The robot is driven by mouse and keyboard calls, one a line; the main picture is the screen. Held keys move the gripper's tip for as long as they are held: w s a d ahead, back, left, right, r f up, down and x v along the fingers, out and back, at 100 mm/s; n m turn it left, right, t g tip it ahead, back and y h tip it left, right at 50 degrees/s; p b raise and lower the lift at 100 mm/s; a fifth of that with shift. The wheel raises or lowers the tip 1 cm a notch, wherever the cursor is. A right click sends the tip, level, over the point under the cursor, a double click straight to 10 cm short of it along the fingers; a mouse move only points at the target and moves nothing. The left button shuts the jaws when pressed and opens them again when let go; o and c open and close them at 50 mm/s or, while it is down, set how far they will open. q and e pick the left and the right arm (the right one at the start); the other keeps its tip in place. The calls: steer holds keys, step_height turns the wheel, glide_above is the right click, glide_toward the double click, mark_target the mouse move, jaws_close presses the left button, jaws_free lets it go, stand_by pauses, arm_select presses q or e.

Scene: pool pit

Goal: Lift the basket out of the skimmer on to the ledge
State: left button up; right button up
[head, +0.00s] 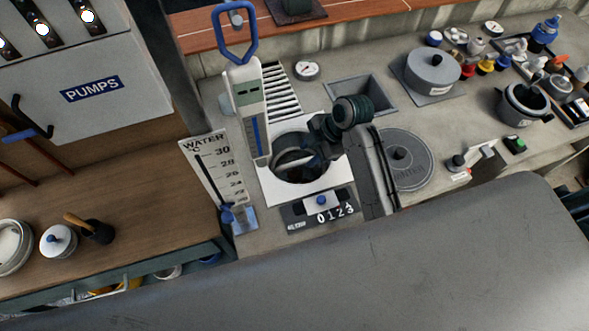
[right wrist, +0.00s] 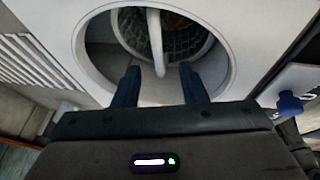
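The skimmer (head: 333,180) is a white square plate with a round opening in the middle of the grey ledge (head: 270,215). The dark mesh basket (right wrist: 187,42) sits down inside the opening. Its pale handle (right wrist: 155,40) arches across the top and also shows in the head view (head: 292,161). My right gripper (right wrist: 159,80) is over the opening, its dark fingers open and pointing at the basket. The handle's near end shows between the fingertips in the picture; I cannot tell whether they touch. In the head view my right arm hides part of the opening. My left gripper is not in view.
A round grey lid (head: 405,162) lies right of the skimmer. A white blue-handled device (head: 247,105) and a water gauge (head: 210,170) stand left. A number counter (head: 318,209) is in front. A sunken basin (head: 360,92) and lidded pot (head: 432,73) are behind.

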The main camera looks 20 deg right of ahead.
mark_target(298, 162)
steer(key=shift+x, duration=1.1)
steer(key=shift+w+a+f+p, duration=0.1)
steer(key=shift+a+f+p, duration=0.25)
steer(key=shift+f+p, duration=0.15)
steer(key=p+x, duration=0.2)
steer(key=x, duration=0.2)
steer(key=shift+w, duration=0.15)
steer(key=shift+a+f, duration=0.15)
steer(key=shift+f, duration=0.1)
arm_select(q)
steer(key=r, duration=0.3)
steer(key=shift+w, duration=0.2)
arm_select(e)
steer(key=shift+f, duration=0.1)
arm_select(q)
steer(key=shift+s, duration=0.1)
arm_select(e)
jaws_close()
